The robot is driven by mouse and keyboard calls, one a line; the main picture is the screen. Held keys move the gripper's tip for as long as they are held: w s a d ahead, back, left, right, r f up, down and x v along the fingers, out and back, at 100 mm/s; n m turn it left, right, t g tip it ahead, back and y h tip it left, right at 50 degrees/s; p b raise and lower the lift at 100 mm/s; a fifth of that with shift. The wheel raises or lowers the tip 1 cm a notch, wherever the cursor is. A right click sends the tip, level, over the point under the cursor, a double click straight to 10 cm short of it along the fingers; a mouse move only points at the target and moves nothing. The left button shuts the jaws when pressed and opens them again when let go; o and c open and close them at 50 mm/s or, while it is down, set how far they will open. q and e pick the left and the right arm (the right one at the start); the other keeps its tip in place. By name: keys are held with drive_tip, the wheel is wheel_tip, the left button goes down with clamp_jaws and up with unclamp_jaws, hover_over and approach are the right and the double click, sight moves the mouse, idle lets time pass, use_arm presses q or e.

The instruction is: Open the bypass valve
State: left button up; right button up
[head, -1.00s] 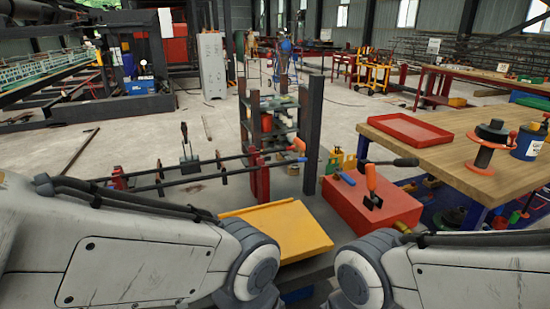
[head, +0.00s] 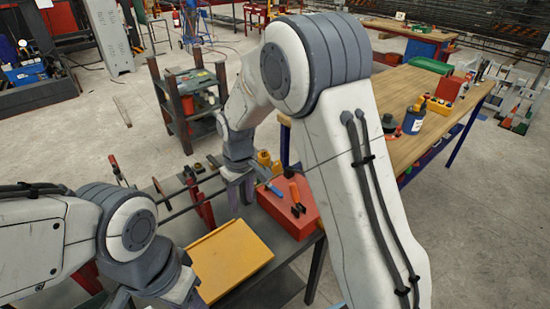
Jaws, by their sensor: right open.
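A red box (head: 309,214) stands on the dark bench. On top of it is an orange-handled part with dark prongs (head: 296,197). A small blue-tipped lever (head: 273,189) is beside the box's left edge. I cannot tell which part is the bypass valve. My right gripper (head: 240,190) points down just left of the red box, open, at the rods; what lies between its fingers is not clear. My left arm is low at the left, and its gripper's fingers cannot be made out.
A yellow panel (head: 229,258) lies in front of the rods. Dark rods on red stands (head: 199,199) run left of the box. A dark shelf rack (head: 186,103) stands behind. A wooden table (head: 420,107) with tools is at the right. Open floor lies at the left.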

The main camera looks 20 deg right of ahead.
drive_tip(key=w+d+r+p, duration=0.3)
drive_tip(key=w+d+p, duration=0.2)
drive_tip(key=d+p, duration=0.1)
drive_tip(key=m+p, duration=0.1)
drive_tip(key=p, duration=0.6)
approach(278, 192)
drive_tip(key=f+p, duration=0.1)
drive_tip(key=f, duration=0.2)
drive_tip(key=f+p, duration=0.2)
drive_tip(key=f, duration=0.1)
drive_tip(key=shift+w+a+f, duration=0.1)
drive_tip(key=shift+a+f, duration=0.1)
drive_tip(key=shift+f, duration=0.15)
use_arm(q)
wheel_tip(278, 192, up, 20)
drive_tip(key=shift+f, duration=0.25)
use_arm(e)
drive_tip(key=shift+f, duration=0.5)
clamp_jaws()
